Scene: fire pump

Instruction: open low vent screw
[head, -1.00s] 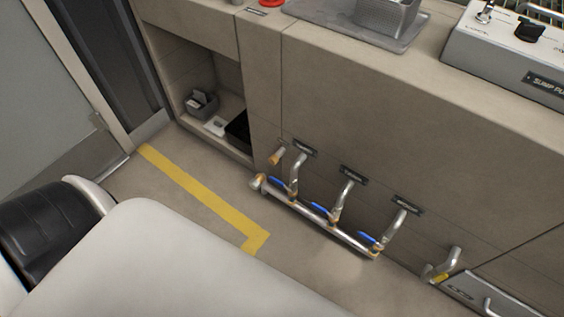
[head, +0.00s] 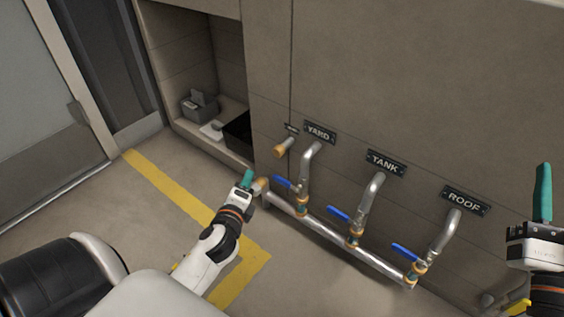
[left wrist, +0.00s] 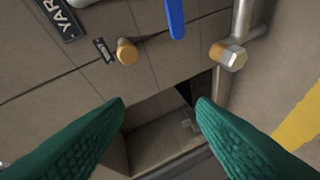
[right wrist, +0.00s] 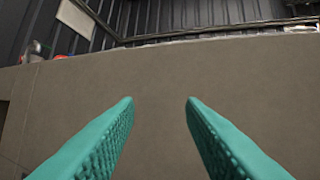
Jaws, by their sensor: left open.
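A brass hex-headed plug sits at the left end of the low pipe (head: 335,233); in the left wrist view the plug (left wrist: 231,56) is upper right. A brass round stub (head: 284,147) comes out of the wall above it, under a small label I cannot read; the stub (left wrist: 127,52) also shows in the left wrist view. Which one is the vent screw I cannot tell for sure. My left gripper (head: 247,179) is beside the pipe's left end, open and empty; its fingers (left wrist: 160,103) are apart. My right gripper (head: 543,192) is open and empty at the right edge, away from the pipe.
Blue-handled valves (head: 340,214) stand along the pipe below the YARD, TANK and ROOF labels (head: 386,163). An open wall recess (head: 236,163) with a grey box (head: 199,106) is on the left. Yellow tape (head: 170,190) marks the floor. The right wrist view faces a bare wall panel (right wrist: 160,75).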

